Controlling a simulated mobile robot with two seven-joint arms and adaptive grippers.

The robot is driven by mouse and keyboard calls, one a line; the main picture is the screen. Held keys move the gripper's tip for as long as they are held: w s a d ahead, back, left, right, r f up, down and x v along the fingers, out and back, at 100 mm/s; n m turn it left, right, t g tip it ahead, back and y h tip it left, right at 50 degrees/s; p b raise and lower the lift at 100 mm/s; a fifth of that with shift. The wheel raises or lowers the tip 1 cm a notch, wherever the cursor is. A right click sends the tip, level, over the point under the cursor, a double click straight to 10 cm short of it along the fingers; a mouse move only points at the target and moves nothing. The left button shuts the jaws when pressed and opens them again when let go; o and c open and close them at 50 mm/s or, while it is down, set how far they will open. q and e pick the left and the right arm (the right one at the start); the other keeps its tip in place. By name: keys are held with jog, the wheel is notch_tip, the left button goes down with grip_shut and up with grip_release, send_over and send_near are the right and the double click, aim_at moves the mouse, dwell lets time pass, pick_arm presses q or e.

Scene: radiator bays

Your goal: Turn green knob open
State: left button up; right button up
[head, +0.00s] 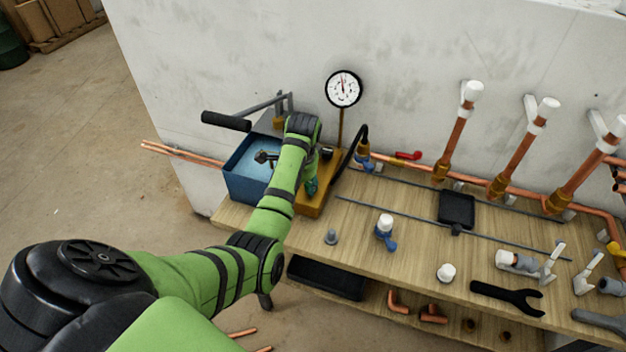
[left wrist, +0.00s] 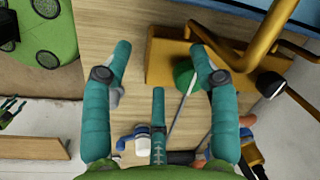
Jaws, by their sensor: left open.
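The green knob (left wrist: 184,73) sits on the side of the yellow pump block (left wrist: 165,58), partly covered by a finger. In the head view the block (head: 318,204) stands at the bench's left end, and my arm hides the knob. My left gripper (left wrist: 158,50) is open, its teal fingers spread over the block's edge. The right-hand finger is close beside the knob; I cannot tell whether they touch. The gripper shows small in the head view (head: 311,184). Teal finger-like parts at the left edge of the wrist view look like my right gripper (left wrist: 12,112), too small to read.
A blue tank (head: 245,172) stands left of the block, with a black-gripped lever (head: 226,121) above it. A pressure gauge (head: 343,89) and a black hose (head: 349,160) are behind. Copper pipes (head: 513,166) and several loose fittings occupy the bench's right side.

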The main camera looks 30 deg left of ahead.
pick_arm(q)
jog(key=w+r, duration=0.1)
jog(key=w+r+m+h, duration=0.1)
jog(key=w+r, duration=0.1)
jog(key=w+d+r+m, duration=0.1)
jog(key=r, duration=0.1)
jog(key=shift+w+g, duration=0.3)
jog(key=shift+w+f+p, duration=0.1)
jog(key=shift+f+p, duration=0.35)
jog(key=shift+f, duration=2.95)
